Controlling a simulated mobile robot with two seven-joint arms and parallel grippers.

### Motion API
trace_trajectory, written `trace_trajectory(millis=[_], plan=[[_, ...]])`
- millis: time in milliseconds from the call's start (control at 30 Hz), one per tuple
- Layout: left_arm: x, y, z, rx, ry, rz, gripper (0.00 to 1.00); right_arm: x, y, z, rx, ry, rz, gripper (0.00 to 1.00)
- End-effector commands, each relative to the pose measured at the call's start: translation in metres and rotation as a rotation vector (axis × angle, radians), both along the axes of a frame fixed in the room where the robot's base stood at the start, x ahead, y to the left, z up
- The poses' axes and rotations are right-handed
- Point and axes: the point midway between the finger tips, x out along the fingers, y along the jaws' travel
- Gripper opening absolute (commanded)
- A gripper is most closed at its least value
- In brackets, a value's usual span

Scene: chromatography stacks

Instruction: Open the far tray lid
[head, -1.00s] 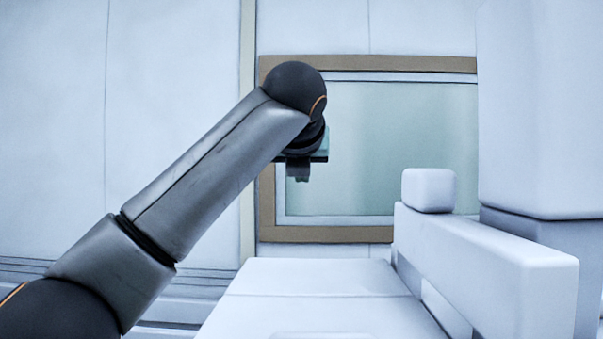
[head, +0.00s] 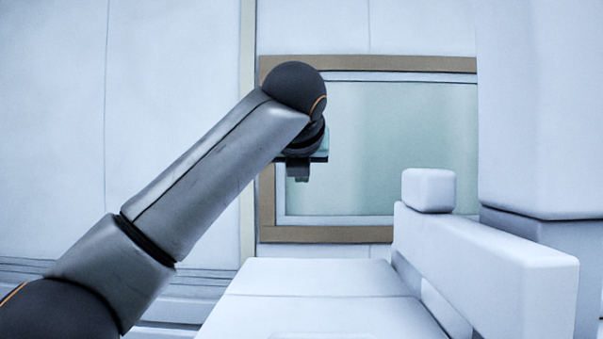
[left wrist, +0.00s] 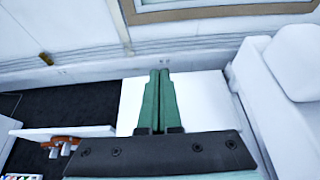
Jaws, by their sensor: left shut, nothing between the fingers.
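My left gripper (head: 298,178) hangs below the wrist in the head view, above the far end of a white flat top (head: 310,275) and in front of the framed window. In the left wrist view its two green fingers (left wrist: 158,100) lie side by side, shut, with nothing between them. Beneath them is a plain white surface (left wrist: 197,95). A seam crosses the white top in the head view; I cannot tell whether either part is the far tray lid. No handle on it can be made out. My right gripper is not in view.
A white machine with a raised block (head: 428,190) and long side bar (head: 490,265) stands right of the top. A window (head: 400,150) is behind. In the left wrist view, a white ledge (left wrist: 88,131) with a reddish-brown item (left wrist: 62,143) lies left, over dark floor (left wrist: 70,105).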

Motion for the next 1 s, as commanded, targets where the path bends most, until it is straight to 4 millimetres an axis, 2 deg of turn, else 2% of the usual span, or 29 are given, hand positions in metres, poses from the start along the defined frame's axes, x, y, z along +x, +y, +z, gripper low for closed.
trace_trajectory(millis=[167,600,800,1000], plan=[[-0.015,0.000,0.006,-0.001,-0.004,-0.002,0.00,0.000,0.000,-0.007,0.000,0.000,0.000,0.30],[-0.096,0.001,0.043,-0.001,-0.004,-0.001,0.00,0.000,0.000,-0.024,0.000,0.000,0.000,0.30],[-0.112,0.001,0.051,0.000,-0.002,-0.001,0.00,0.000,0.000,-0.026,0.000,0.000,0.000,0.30],[-0.114,0.001,0.052,0.000,0.000,-0.001,0.00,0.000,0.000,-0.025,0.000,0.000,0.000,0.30]])
